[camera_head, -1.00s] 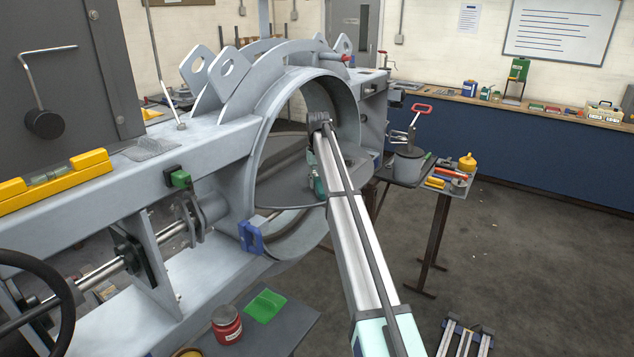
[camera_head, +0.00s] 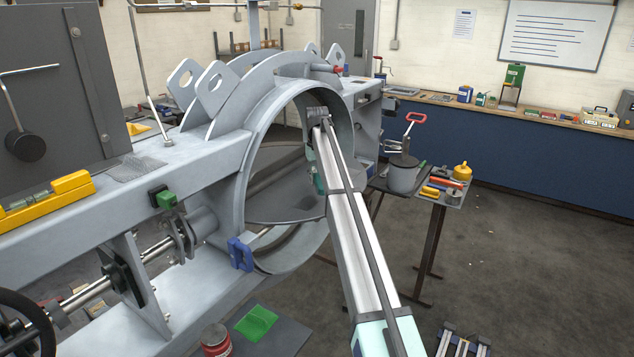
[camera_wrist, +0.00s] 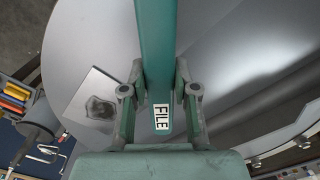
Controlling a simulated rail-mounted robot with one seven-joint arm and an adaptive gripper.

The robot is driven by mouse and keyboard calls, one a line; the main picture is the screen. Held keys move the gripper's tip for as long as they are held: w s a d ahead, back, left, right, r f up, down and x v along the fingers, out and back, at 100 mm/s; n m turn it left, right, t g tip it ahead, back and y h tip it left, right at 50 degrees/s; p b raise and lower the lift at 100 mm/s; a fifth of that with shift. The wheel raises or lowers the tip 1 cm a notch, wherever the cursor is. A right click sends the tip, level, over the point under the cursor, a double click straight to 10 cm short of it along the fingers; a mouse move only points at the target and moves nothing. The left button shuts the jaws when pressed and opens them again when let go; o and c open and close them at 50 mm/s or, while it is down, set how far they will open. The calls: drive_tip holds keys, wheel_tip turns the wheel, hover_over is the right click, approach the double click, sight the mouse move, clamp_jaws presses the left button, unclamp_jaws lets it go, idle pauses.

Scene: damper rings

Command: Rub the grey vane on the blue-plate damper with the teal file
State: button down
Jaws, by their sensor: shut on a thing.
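The teal file (camera_wrist: 156,50), marked FILE, is held between the fingers of my gripper (camera_wrist: 158,95) in the wrist view. It points away over the grey vane (camera_wrist: 235,55), a broad smooth disc. Whether the file touches the vane cannot be told. In the head view the vane (camera_head: 285,195) lies inside the big grey damper ring (camera_head: 262,150). My gripper (camera_head: 318,182) is inside the ring opening there, mostly hidden by my arm, and the file is not clearly visible. A blue piece (camera_head: 240,254) sits on the ring's lower left rim.
A squarish plate with a dark patch (camera_wrist: 97,103) shows at left in the wrist view. A side table with a grey pot (camera_head: 403,175) and a yellow container (camera_head: 462,171) stands right of the ring. A green cloth-like sheet (camera_head: 256,322) lies below.

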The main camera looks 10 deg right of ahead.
drive_tip(key=shift+r+p, duration=0.6)
drive_tip(key=shift+r, duration=1.15)
